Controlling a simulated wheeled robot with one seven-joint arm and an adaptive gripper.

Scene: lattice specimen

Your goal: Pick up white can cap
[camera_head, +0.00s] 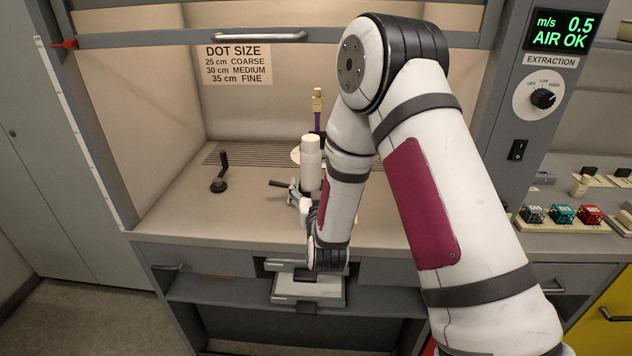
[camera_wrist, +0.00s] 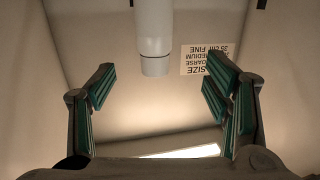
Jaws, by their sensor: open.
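A white spray can stands upright on the hood's worktop in the head view, with its white cap (camera_head: 310,143) on top. In the wrist view the picture is upside down, and the white cap (camera_wrist: 154,67) is the lower end of the can, at the upper middle. My gripper (camera_wrist: 161,78) is open and empty, its teal-padded fingers spread to either side of the cap in that view. The cap appears beyond the fingertips, and I see no contact. In the head view my gripper (camera_head: 296,190) is small beside the can and partly hidden by my arm.
A black-handled stand (camera_head: 220,175) is left on the worktop. A purple bottle-like item (camera_head: 317,108) stands behind the can, near a white disc (camera_head: 296,155). The hood's raised sash bar (camera_head: 260,37) crosses above. Open drawers (camera_head: 308,287) sit below the worktop. The front left worktop is clear.

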